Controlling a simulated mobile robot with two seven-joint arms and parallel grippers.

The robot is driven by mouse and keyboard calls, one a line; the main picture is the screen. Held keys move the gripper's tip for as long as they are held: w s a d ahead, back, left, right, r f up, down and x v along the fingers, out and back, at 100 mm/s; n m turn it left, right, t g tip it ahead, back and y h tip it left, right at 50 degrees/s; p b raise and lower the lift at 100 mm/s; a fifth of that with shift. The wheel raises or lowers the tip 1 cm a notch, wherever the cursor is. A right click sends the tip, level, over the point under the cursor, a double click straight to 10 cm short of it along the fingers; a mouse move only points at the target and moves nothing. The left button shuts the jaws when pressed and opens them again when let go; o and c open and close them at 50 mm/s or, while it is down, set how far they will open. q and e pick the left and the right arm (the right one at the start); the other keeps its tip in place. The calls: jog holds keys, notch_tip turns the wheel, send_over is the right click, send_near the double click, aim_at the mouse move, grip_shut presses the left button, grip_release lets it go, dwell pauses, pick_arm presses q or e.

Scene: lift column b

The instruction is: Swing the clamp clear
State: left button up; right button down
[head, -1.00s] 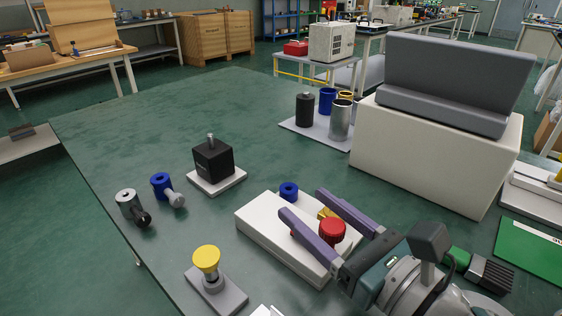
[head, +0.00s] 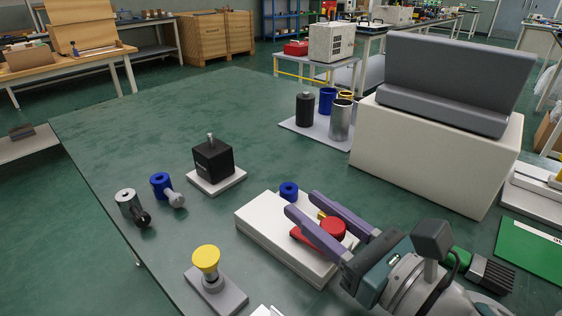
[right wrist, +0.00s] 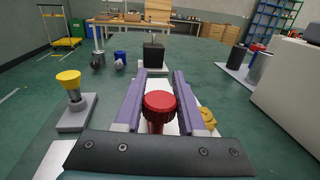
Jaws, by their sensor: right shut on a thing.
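The clamp is a red bar (head: 305,237) with a round red knob (head: 333,228), on a white block (head: 262,226). My right gripper (head: 302,203) has purple fingers and is shut on the clamp, one finger on each side of the knob. In the right wrist view the knob (right wrist: 159,104) sits between the two fingers (right wrist: 158,76). A gold part (right wrist: 207,117) shows just right of the fingers there. A blue ring (head: 289,190) is at the block's far end. The fingers hide part of the bar. My left gripper is not in view.
A yellow-topped post (head: 207,259) stands left of the block. A black cube on a white plate (head: 214,183) stands behind it. A large cream box (head: 430,152) with a grey angled top stands at right.

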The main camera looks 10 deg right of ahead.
jog(key=n+g+y, duration=0.1)
jog(key=n+g+y+b, duration=0.2)
jog(key=y, duration=0.1)
jog(key=shift+s+a+f, duration=0.2)
jog(key=shift+s+a, duration=0.05)
jog(key=shift+a, duration=0.05)
jog(key=n+g+y+b, duration=0.1)
jog(key=n+g+b, duration=0.1)
jog(key=g+b, duration=0.1)
jog(key=s+n+g+y+b, duration=0.1)
jog(key=n+g+y+b, duration=0.1)
jog(key=n+g+b, duration=0.1)
jog(key=a+n+g+y+b, duration=0.1)
jog(key=n+g+y+b, duration=0.1)
jog(key=g+b, duration=0.1)
jog(key=shift+s+f+n+g, duration=0.25)
jog(key=shift+s+n+g, duration=0.05)
jog(key=shift+g, duration=0.3)
jog(key=n+g+b, duration=0.2)
jog(key=g+b, duration=0.1)
jog(key=b, duration=0.2)
jog(key=s+n+g+b, duration=0.1)
jog(key=n+g+b, duration=0.1)
jog(key=g+b, duration=0.2)
jog(key=shift+s+d+r+n+g+b, duration=0.1)
jog(key=shift+s+n+g+b, duration=0.2)
jog(key=shift+b, duration=0.5)
jog(key=shift+r+n+g+h+b, duration=0.35)
jog(key=shift+n+g+b, duration=0.2)
jog(key=shift+b, duration=0.3)
